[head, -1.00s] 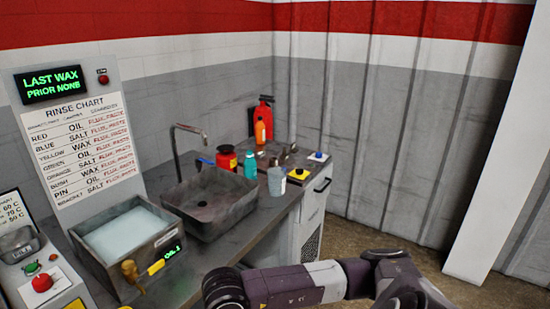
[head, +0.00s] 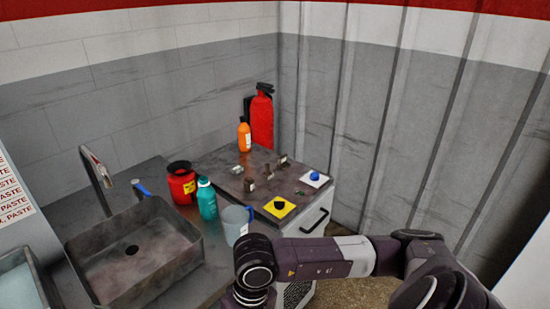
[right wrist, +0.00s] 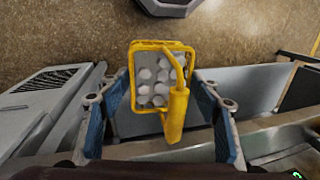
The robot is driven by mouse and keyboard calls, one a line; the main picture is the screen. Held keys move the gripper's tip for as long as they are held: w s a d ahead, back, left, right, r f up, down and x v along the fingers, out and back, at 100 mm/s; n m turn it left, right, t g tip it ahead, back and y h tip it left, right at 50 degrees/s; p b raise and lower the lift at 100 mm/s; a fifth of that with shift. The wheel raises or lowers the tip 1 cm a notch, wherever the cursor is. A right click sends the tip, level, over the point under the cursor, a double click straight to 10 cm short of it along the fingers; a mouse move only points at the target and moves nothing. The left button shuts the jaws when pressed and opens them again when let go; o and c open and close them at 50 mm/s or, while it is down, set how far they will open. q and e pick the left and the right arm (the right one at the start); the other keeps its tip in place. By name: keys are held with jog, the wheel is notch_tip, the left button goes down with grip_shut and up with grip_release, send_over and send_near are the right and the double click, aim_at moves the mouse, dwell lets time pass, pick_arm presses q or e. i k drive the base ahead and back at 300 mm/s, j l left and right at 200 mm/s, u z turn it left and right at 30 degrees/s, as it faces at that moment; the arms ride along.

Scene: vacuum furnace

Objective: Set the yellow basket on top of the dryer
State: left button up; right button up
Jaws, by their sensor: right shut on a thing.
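In the right wrist view my right gripper (right wrist: 165,120) is shut on the yellow basket (right wrist: 133,85), whose upright handle stands between the blue finger pads. The basket holds several pale, roughly hexagonal pieces and is above the floor. The white cabinet that looks like the dryer (head: 318,212) is right of the sink in the head view. It has a dark top (head: 285,160), a black handle and a vent. What looks like its vented side (right wrist: 60,80) is left of the gripper in the wrist view. The right gripper is out of the head view; the left gripper is in neither view.
The dark top carries small metal brackets, a yellow plate with a black knob (head: 279,208) and a white plate with a blue knob (head: 315,178). A red jar (head: 181,185), teal bottle (head: 206,200), grey cup (head: 234,225) and orange bottle (head: 244,135) stand nearby. The sink (head: 135,255) is left.

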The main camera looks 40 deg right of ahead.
aim_at(252, 174)
jog(key=i+l, duration=0.1)
jog(key=l, duration=0.95)
jog(key=i+l, duration=0.15)
jog(key=l, duration=0.4)
